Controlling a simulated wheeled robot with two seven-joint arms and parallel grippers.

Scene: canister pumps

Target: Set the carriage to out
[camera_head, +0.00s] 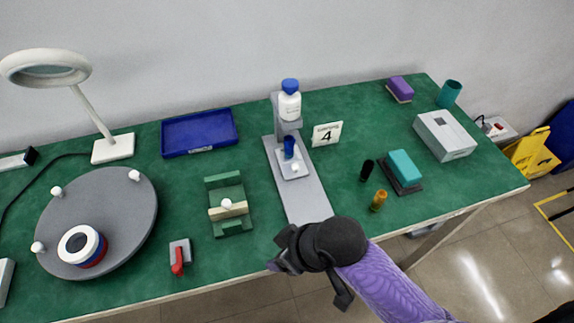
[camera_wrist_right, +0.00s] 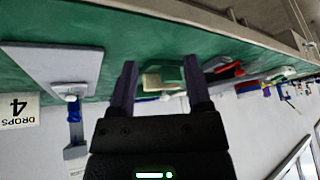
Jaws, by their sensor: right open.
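The carriage (camera_head: 295,171) is a light grey plate with a white knob on its front part. It sits on the long grey rail (camera_head: 308,203), towards the back, and bears a blue cup (camera_head: 289,146). A white bottle (camera_head: 290,104) with a blue cap is held in a stand above the cup. My right gripper (camera_head: 282,258) is at the table's front edge, near the rail's front end and apart from the carriage. In the right wrist view its two fingers (camera_wrist_right: 160,75) are apart with nothing gripped. The white knob (camera_wrist_right: 71,97) shows at left there. My left gripper is not visible.
A "DROPS 4" sign (camera_head: 326,133) stands right of the rail. A green fixture (camera_head: 231,225) and a red-handled grey block (camera_head: 180,256) are left of it. Black and amber vials (camera_head: 378,201) and a teal-topped block (camera_head: 404,168) are at right. The rail's front part is clear.

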